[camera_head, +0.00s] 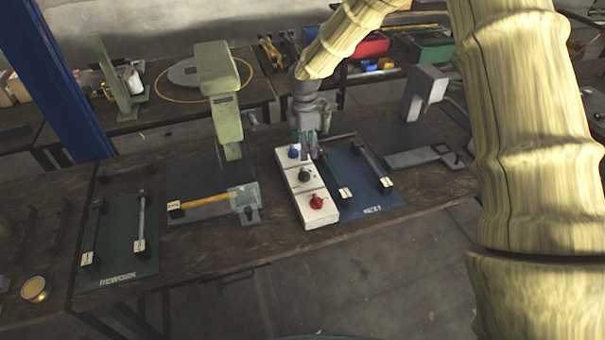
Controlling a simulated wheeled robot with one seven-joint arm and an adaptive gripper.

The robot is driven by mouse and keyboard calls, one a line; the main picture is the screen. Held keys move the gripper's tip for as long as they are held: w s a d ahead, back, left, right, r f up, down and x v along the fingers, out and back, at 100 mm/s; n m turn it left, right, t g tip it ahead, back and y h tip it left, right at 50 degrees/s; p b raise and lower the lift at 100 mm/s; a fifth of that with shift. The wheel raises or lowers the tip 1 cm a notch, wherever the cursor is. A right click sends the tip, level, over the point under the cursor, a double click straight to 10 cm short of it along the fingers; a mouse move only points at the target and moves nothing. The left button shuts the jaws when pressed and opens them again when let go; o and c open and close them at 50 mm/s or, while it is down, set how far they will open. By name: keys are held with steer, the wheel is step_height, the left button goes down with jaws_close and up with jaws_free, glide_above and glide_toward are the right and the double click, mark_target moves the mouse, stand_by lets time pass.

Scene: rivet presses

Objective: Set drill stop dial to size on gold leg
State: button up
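A white control box (309,204) stands on the bench with three dials in a row: a blue dial (293,152) at the back, a black dial (304,175) in the middle and a red dial (316,202) at the front. Which one is the drill stop is not legible. A gold leg (206,200) lies at the left press, with a small tag at its left end, too small to read. My gripper (311,152) points down over the back part of the box, near the blue and black dials. Whether its fingers touch a dial or are open is unclear.
A blue mat (365,190) marked NEXT, right of the box, holds dark legs. A dark REWORK mat (120,262) at left holds tagged legs. A green press (217,85) and a grey press (424,92) stand behind. A blue post (60,85) rises at left.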

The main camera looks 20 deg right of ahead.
mark_target(304, 171)
steer(key=shift+f+p, duration=1.9)
steer(key=shift+f, duration=3.65)
steer(key=shift+c, duration=0.4)
steer(key=c, duration=0.9)
